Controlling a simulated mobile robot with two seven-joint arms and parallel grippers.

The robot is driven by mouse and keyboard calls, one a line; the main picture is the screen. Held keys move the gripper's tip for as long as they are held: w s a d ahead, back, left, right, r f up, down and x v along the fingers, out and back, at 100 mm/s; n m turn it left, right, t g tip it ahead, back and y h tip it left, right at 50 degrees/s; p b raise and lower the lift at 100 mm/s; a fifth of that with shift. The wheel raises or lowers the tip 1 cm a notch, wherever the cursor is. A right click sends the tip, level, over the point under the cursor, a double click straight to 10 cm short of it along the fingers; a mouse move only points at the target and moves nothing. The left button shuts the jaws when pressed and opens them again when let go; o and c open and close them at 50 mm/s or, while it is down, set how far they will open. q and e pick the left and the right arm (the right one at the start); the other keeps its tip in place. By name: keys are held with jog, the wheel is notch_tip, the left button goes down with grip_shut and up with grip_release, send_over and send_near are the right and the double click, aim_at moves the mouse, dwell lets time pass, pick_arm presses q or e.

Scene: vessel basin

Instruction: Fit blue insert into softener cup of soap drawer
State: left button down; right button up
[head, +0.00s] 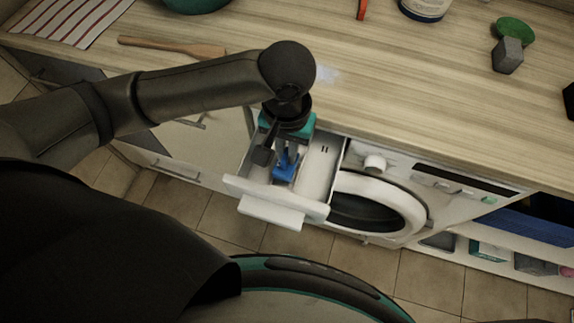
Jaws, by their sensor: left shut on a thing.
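The white soap drawer (318,172) is pulled out of the washing machine, left of its round door. My left gripper (285,160) reaches down over the drawer from above. It is shut on the blue insert (285,172), which shows just below the fingers within the drawer's outline. I cannot tell whether the insert touches the drawer or sits in the softener cup, since the gripper hides part of that area. My right gripper is not in view.
The washing machine (400,170) stands under the wooden counter (400,80). On the counter lie a wooden spatula (175,47), a striped cloth (70,22), a grey block (507,56) and a green round thing (515,29). The tiled floor in front is clear.

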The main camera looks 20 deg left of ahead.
aim_at(287, 166)
pick_arm(q)
notch_tip(287, 166, down, 6)
jog(key=shift+r+b, duration=0.1)
jog(key=shift+b, duration=0.9)
jog(key=c, duration=1.4)
grip_release()
jog(key=shift+o, duration=0.9)
notch_tip(287, 166, up, 12)
jog(key=p, duration=0.4)
jog(key=shift+p, duration=0.35)
